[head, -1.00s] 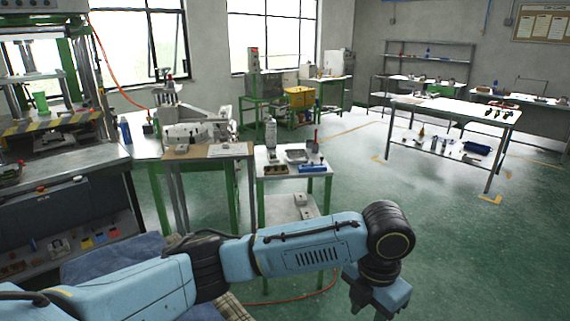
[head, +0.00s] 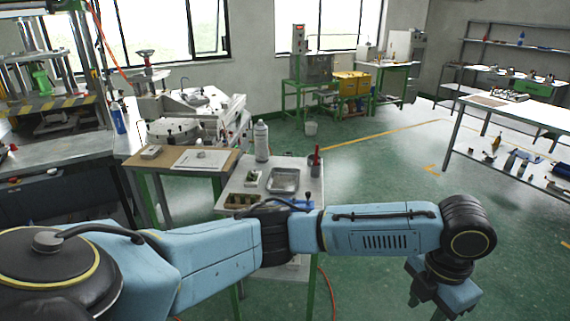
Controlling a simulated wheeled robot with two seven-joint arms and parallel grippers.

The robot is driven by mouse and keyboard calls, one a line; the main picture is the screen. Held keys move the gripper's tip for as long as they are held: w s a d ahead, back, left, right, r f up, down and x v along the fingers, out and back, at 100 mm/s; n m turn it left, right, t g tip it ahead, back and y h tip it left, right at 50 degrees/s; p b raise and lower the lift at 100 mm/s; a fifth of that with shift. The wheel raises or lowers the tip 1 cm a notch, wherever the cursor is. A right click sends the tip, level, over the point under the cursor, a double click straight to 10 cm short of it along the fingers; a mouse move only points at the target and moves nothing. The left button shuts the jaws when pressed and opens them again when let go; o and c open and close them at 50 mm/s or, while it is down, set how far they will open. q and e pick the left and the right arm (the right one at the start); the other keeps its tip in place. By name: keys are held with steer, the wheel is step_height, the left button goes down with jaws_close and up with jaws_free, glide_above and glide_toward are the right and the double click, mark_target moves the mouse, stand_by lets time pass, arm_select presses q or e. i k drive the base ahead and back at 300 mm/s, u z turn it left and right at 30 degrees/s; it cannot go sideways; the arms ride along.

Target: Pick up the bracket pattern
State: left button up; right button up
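I cannot pick out the bracket pattern for certain. Small grey and dark parts lie on the small steel table (head: 229,186), beside a metal tray (head: 284,180), too small to name. A small grey piece (head: 201,155) lies on a white sheet on the brown-topped bench (head: 212,172). My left arm crosses the lower part of the head view, in front of the small table. Its gripper (head: 440,306) hangs at the bottom right, away from the tables, with its fingertips cut off or too dark to judge. My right gripper is out of view.
A machine (head: 190,118) stands behind the brown-topped bench. A press (head: 50,110) is at the left. A long steel table (head: 515,112) is at the right. Green floor (head: 390,165) lies open between the tables.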

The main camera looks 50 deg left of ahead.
mark_target(254, 177)
steer(key=i, duration=1.05)
steer(key=u, duration=3.1)
steer(key=i, duration=1.95)
steer(key=z, duration=1.8)
